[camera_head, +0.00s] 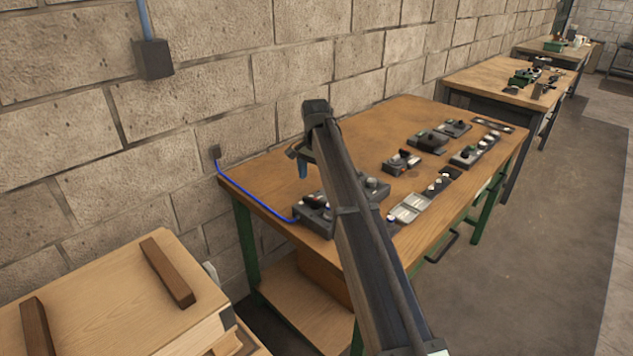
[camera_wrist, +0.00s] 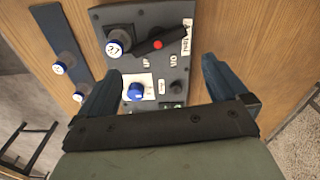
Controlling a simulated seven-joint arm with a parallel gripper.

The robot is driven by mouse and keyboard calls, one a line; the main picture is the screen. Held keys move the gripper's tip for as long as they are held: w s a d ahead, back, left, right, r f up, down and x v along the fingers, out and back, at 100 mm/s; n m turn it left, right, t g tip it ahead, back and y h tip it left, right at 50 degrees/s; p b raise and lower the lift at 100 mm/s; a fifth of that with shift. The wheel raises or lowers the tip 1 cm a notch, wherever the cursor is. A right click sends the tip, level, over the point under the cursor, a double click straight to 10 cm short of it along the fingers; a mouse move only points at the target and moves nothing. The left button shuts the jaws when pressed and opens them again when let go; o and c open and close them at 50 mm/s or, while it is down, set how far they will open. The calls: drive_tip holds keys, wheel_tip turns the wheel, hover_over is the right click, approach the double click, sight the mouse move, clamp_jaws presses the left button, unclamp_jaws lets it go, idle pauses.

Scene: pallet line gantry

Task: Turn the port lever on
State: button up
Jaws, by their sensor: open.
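A dark control panel (camera_wrist: 175,75) lies below my gripper in the wrist view. It carries a black bar-shaped lever with a red dot (camera_wrist: 158,44), lying at a slant. I cannot tell from the labels which control is the port lever. A blue knob (camera_wrist: 136,91) on a white plate sits lower on the panel, between the fingers in the picture. In the head view, my gripper (camera_head: 302,168) hangs above the near-left panel (camera_head: 316,212), partly hidden by my arm.
The wooden workbench (camera_head: 250,185) holds several other panels, such as one with a black handle (camera_head: 402,162). A blue cable (camera_head: 255,204) runs from the wall to the near-left panel. A block wall stands behind. A strip with blue-capped knobs (camera_wrist: 60,45) lies left in the wrist view.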

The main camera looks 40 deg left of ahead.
wheel_tip(320, 180, up, 9)
drive_tip(key=shift+r, duration=0.2)
idle(1.2)
idle(0.4)
wheel_tip(320, 180, up, 14)
drive_tip(key=shift+s, duration=0.2)
idle(0.4)
drive_tip(key=shift+f, duration=0.15)
drive_tip(key=shift+c, duration=0.5)
